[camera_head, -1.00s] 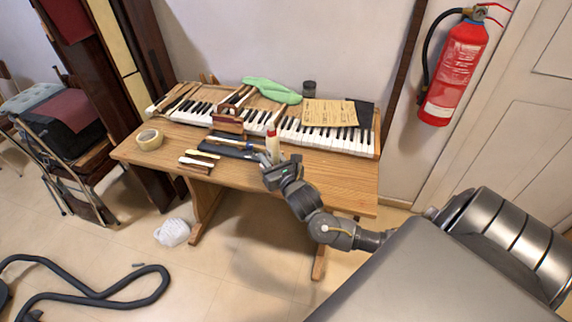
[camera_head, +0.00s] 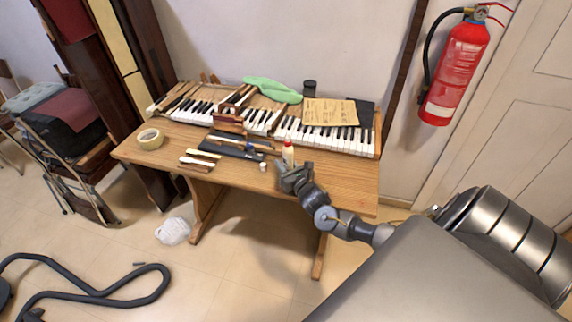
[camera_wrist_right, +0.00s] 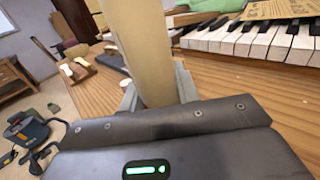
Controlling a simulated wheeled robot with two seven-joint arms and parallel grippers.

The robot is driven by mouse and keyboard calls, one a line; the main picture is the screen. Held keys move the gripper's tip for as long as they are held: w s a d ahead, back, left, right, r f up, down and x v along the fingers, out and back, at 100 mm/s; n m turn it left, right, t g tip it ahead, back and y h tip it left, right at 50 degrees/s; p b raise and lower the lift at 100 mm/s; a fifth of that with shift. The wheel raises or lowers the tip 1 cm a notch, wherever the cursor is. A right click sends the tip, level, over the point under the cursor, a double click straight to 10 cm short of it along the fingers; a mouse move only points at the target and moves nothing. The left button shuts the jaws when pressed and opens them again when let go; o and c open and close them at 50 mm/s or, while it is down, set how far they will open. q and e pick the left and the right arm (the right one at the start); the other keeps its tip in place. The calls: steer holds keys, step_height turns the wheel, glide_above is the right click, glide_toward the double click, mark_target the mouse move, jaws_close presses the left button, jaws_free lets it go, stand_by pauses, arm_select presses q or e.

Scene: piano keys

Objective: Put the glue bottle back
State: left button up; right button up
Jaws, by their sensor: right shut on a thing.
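The glue bottle (camera_head: 288,154) is pale cream with a red cap and stands upright over the front middle of the wooden table. My right gripper (camera_head: 285,169) is shut on its lower part. In the right wrist view the glue bottle (camera_wrist_right: 139,45) fills the upper middle, between the grey fingers of my right gripper (camera_wrist_right: 158,88). Its base is hidden behind the gripper body, so I cannot tell whether it touches the table. My left gripper is not in view.
The piano keyboard (camera_head: 325,137) runs along the back of the table (camera_head: 335,180). A dark tray (camera_head: 232,148) with tools, a tape roll (camera_head: 150,139) and loose keys (camera_head: 200,161) lie to the left. A small white cap (camera_head: 263,167) lies beside the gripper. The table's front right is clear.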

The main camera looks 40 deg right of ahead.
steer(key=shift+f, duration=0.15)
steer(key=o, duration=0.5)
steer(key=shift+f, duration=0.15)
steer(key=o, duration=0.5)
steer(key=shift+c, duration=0.2)
steer(key=shift+r, duration=0.3)
steer(key=s, duration=0.3)
steer(key=s+a, duration=0.1)
steer(key=s, duration=0.3)
steer(key=s+a, duration=0.1)
steer(key=s, duration=0.2)
steer(key=shift+s+f+b, duration=0.2)
steer(key=shift+s+b, duration=0.05)
steer(key=shift+b, duration=0.05)
steer(key=shift+s+a+r, duration=0.1)
steer(key=shift+s, duration=0.6)
